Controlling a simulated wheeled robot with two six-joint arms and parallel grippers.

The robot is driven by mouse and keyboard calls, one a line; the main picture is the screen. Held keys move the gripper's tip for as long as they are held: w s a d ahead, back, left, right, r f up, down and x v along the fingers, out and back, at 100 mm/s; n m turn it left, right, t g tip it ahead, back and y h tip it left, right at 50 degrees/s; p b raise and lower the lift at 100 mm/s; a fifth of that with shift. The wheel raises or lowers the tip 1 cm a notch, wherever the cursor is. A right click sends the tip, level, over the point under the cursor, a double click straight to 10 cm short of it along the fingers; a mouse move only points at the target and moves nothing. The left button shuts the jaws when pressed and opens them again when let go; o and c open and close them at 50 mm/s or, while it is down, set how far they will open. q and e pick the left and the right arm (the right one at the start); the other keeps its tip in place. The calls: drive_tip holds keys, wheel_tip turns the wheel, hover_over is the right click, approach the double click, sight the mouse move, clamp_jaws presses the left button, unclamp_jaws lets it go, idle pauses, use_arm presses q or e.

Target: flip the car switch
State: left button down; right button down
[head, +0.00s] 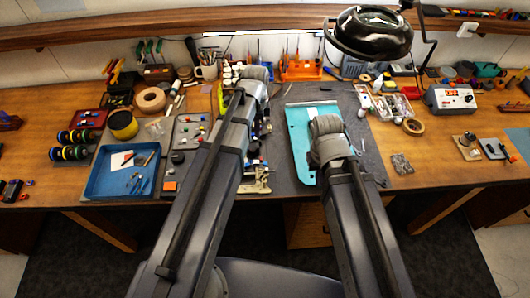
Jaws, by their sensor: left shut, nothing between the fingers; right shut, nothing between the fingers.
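My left arm reaches up the middle of the head view, its grey wrist (257,73) over the back of the work mat. My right arm's wrist (328,140) is over a teal panel (301,155) with a pale far end. Both sets of fingers are hidden behind my own wrists and forearms. Between the arms, small dark and blue parts (262,125) and a beige metal piece (256,181) show beside my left forearm. They may belong to the car, but my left arm covers much of that spot. I cannot make out a switch on them.
A blue tray (95,183) with tools lies left on the wooden bench (445,120). A black lamp (372,32) hangs over the back right. Orange holders (301,69) line the back. Bare mat lies right of the teal panel.

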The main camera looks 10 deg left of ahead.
sight(258, 159)
use_arm(q)
drive_tip(key=shift+f, duration=0.15)
wheel_tip(258, 159, down, 14)
drive_tip(key=b, duration=1.4)
drive_tip(key=shift+a, duration=0.1)
